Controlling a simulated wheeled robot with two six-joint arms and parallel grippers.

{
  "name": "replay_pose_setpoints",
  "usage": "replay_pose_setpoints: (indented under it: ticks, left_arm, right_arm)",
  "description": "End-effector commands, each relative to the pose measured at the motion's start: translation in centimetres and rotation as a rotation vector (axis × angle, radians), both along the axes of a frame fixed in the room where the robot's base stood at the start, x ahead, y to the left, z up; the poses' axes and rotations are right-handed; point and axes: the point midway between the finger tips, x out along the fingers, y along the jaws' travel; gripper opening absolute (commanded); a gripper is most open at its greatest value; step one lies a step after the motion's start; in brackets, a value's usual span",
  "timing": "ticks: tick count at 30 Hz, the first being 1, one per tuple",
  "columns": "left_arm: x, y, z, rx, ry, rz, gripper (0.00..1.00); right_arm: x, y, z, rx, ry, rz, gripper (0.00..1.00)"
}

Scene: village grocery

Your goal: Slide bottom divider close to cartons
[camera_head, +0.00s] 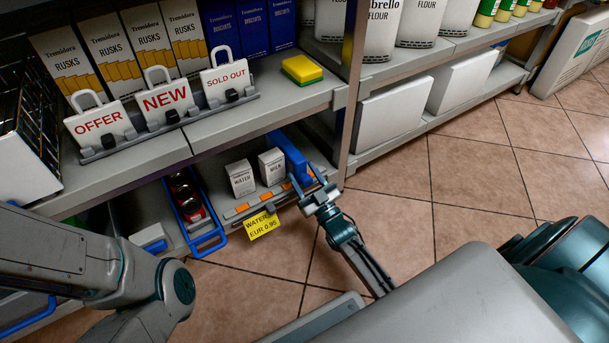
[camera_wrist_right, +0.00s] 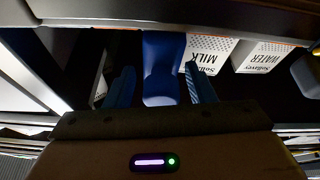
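The blue bottom divider (camera_head: 289,155) stands on the lower shelf, just right of the white milk carton (camera_head: 272,167). The white water carton (camera_head: 241,179) stands left of the milk. My right gripper (camera_head: 310,179) is open at the divider's front end. In the right wrist view the divider (camera_wrist_right: 163,65) shows between the two blue fingers (camera_wrist_right: 163,88), with a gap on the left and the right finger close to it. The milk carton (camera_wrist_right: 209,50) and water carton (camera_wrist_right: 262,56) show to its right there. I cannot tell whether the fingers touch the divider. My left gripper is out of view.
A yellow price tag (camera_head: 262,224) hangs at the lower shelf's front edge. A blue-framed holder with red items (camera_head: 189,196) is left of the cartons. The upper shelf (camera_head: 300,97) overhangs the lower one. A shelf post (camera_head: 352,80) stands at right. Tiled floor (camera_head: 395,232) is clear.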

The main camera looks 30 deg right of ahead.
Motion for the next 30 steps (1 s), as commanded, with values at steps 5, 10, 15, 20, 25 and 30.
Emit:
replay_pose_setpoints:
  ticks: [5,10,15,20,25,30]
  left_arm:
    - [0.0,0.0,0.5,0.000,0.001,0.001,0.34]
    - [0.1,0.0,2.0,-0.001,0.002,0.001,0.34]
    - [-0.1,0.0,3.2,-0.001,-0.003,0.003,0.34]
    - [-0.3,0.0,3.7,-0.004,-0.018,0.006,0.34]
    - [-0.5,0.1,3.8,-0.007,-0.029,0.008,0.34]
    - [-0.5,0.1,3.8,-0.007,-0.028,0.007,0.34]
  right_arm:
    - [-0.8,-0.1,-0.2,0.002,0.001,0.001,0.50]
    - [-3.6,-0.4,-1.1,0.000,0.005,0.000,0.50]
    - [-6.7,-0.7,-2.5,0.000,0.004,0.001,0.50]
    - [-8.9,-0.9,-3.5,0.000,0.002,0.000,0.50]
    - [-9.9,-1.0,-4.0,0.000,0.000,0.000,0.50]
    - [-10.0,-1.0,-4.1,0.000,-0.001,0.000,0.50]
